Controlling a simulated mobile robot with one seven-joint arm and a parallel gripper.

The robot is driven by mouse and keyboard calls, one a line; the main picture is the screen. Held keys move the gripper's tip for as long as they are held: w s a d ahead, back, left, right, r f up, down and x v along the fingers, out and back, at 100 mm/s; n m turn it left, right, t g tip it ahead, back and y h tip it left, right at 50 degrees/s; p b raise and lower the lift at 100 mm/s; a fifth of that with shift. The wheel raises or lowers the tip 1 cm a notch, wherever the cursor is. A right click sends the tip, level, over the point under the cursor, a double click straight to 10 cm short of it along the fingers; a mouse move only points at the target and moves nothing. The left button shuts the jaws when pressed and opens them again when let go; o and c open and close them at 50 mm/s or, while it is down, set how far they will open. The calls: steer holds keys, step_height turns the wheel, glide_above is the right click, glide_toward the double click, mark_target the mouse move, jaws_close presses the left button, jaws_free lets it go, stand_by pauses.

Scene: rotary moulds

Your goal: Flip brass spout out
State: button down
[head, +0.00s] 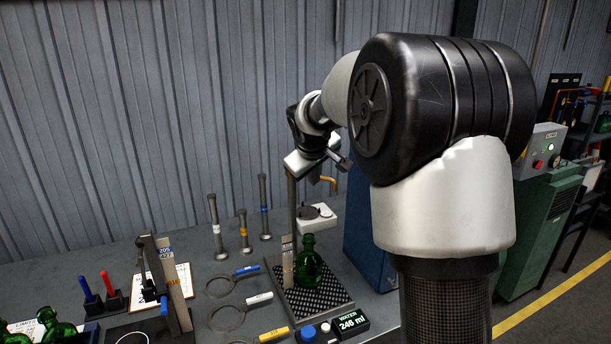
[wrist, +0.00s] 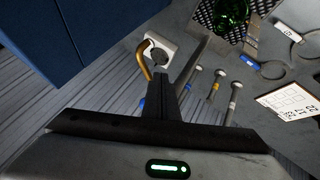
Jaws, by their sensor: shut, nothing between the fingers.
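The brass spout (head: 329,181) is a short bent tube. In the wrist view the spout (wrist: 143,60) rises from the white unit (wrist: 166,46) and curves beside the dark round part on it. My gripper (head: 341,161) is shut and empty, just above the spout in the head view. In the wrist view my gripper's closed fingers (wrist: 166,83) lie just right of the spout's lower end. Whether they touch it I cannot tell.
A tall post (head: 291,215) stands by a green bottle (head: 308,264) on a dark perforated tray (head: 342,304). Several upright metal pins (head: 215,228) stand to the left. A blue cabinet (head: 362,238) stands close on the right. The corrugated wall is behind the bench.

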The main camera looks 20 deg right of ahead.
steer(key=w+d+p, duration=0.2)
steer(key=w+d, duration=0.2)
steer(key=shift+d+r, duration=0.1)
steer(key=shift+d, duration=0.05)
stand_by(0.4)
steer(key=shift+w+d+r, duration=0.1)
steer(key=shift+r, duration=0.1)
stand_by(0.3)
steer(key=shift+f, duration=0.1)
